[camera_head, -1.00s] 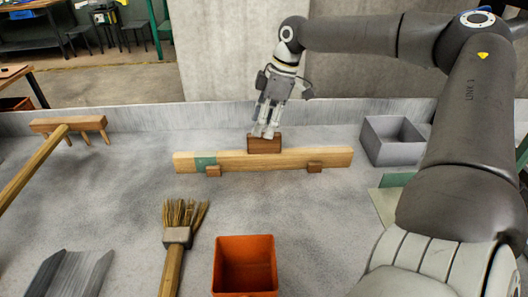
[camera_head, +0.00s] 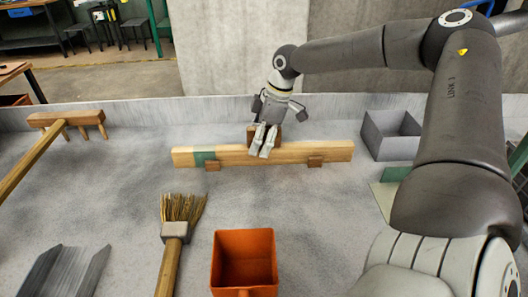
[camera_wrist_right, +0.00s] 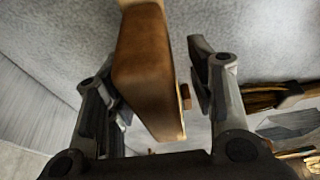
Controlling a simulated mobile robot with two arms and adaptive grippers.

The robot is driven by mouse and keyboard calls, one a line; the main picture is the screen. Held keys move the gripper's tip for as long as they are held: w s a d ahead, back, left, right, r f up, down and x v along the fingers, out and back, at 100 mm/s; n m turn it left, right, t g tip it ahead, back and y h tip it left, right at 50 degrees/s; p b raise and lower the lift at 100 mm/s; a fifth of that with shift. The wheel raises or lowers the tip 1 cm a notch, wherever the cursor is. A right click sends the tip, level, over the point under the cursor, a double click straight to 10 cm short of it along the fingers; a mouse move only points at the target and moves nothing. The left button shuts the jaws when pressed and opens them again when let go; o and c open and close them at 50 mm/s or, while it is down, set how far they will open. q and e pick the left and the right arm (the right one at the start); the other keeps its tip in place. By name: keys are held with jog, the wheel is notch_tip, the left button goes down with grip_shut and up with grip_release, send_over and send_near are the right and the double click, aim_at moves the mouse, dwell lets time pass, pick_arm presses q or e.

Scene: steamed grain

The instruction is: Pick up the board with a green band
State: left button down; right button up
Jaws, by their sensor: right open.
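The board with a green band (camera_head: 228,157) is a long pale wooden plank standing on edge across the grey surface. Its green band (camera_head: 204,158) is near its left end. A darker brown block (camera_head: 277,138) rises at its middle as a handle, and two small brown blocks sit at its front foot. My right gripper (camera_head: 264,152) is at the middle of the board, pointing down. In the right wrist view the open fingers (camera_wrist_right: 152,68) stand on either side of the brown wood, with a gap showing on the right. My left gripper is not in view.
An orange bin (camera_head: 244,262) and a straw brush (camera_head: 180,222) lie in front of the board. A grey box (camera_head: 391,136) stands to its right. A wooden rake (camera_head: 66,120) lies at left, a grey metal tray (camera_head: 65,272) at front left. A low wall runs behind.

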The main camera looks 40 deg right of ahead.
jog(key=shift+f, duration=0.25)
dwell(0.3)
grip_shut()
dwell(0.4)
jog(key=shift+r, duration=0.1)
